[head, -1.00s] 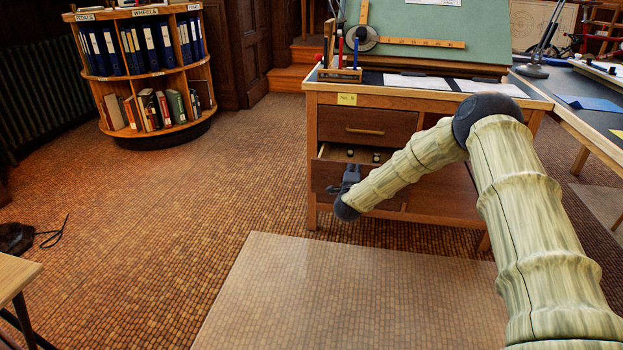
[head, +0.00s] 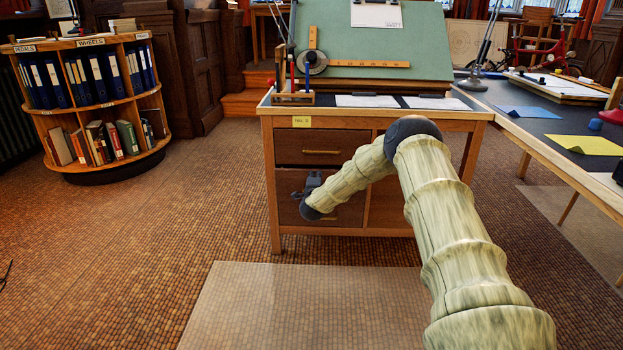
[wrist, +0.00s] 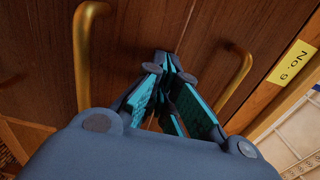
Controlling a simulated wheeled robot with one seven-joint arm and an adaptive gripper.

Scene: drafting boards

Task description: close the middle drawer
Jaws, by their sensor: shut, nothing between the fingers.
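The middle drawer (head: 291,184) is below the top drawer (head: 300,146) in the wooden desk, in the head view. Its front looks flush with the desk, with no open gap showing, though my arm and gripper hide part of it. My gripper (head: 312,181) is in front of it. In the wrist view my gripper (wrist: 172,65) is shut and empty, its fingertips at or very near the wooden drawer fronts, between two brass handles. One handle (wrist: 88,50) is at the left and the other (wrist: 238,85) at the right. I cannot tell whether the tips touch.
The desk top (head: 376,112) carries a tilted green drawing board (head: 370,40) and a pen holder (head: 293,98). A yellow label (wrist: 293,62) is beside the right handle. A side table (head: 535,125) stands at the right, a round bookshelf (head: 95,110) at the left. The floor left of the desk is clear.

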